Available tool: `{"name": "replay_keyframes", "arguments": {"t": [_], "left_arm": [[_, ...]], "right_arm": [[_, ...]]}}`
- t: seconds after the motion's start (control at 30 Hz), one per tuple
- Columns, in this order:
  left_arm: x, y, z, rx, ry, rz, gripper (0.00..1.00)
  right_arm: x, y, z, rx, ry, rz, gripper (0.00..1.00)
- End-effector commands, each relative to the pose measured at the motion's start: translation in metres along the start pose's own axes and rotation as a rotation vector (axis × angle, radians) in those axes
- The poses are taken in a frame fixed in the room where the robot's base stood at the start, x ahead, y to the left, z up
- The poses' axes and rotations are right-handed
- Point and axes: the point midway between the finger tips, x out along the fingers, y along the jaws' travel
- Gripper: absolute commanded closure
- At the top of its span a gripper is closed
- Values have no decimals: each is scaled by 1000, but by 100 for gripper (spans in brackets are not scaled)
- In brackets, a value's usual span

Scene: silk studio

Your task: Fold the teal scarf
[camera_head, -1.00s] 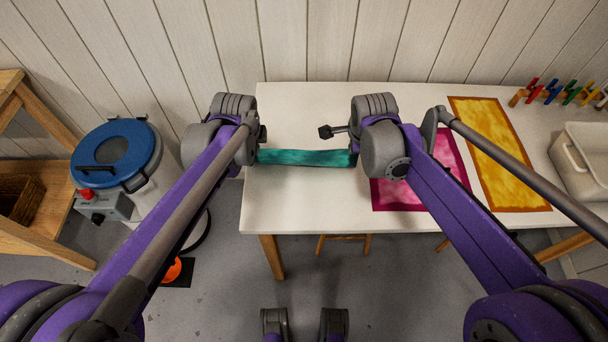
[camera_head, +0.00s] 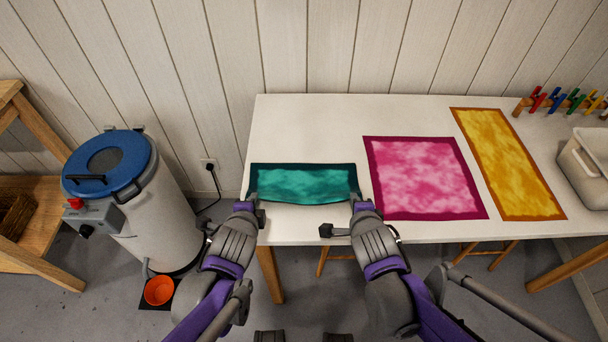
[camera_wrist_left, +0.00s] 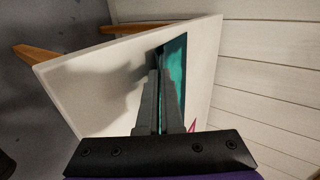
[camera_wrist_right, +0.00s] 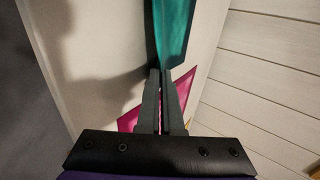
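The teal scarf (camera_head: 305,183) is a wide strip with a dark border at the left part of the white table. Its near edge sags between my grippers. My left gripper (camera_head: 252,199) is at its near left corner; in the left wrist view the fingers (camera_wrist_left: 162,75) are closed together against the scarf (camera_wrist_left: 175,60). My right gripper (camera_head: 355,196) is at its near right corner; in the right wrist view the fingers (camera_wrist_right: 166,75) are closed together at the end of the scarf (camera_wrist_right: 172,30). The pinched corners are mostly hidden by the fingers.
A pink scarf (camera_head: 425,178) lies flat just right of the teal one, and a yellow one (camera_head: 508,160) beyond it. The white table (camera_head: 310,125) is bare behind the teal scarf. A steamer drum with blue lid (camera_head: 140,160) stands left. A pale bin (camera_head: 585,165) is at the right.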

Motion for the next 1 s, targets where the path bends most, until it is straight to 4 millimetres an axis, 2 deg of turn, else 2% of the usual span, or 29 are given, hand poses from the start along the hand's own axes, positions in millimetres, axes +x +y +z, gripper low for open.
{"name": "replay_keyframes", "arguments": {"t": [0.03,0.3,0.57,1.0], "left_arm": [[0,0,0,0,0,0,92],[0,0,0,0,0,1,45],[-3,-1,0,0,0,2,45],[-64,-27,0,1,0,2,45]], "right_arm": [[0,0,0,0,0,0,92],[0,0,0,0,0,1,45],[-3,-2,0,0,0,2,45],[-64,-28,0,-1,-1,2,45]]}}
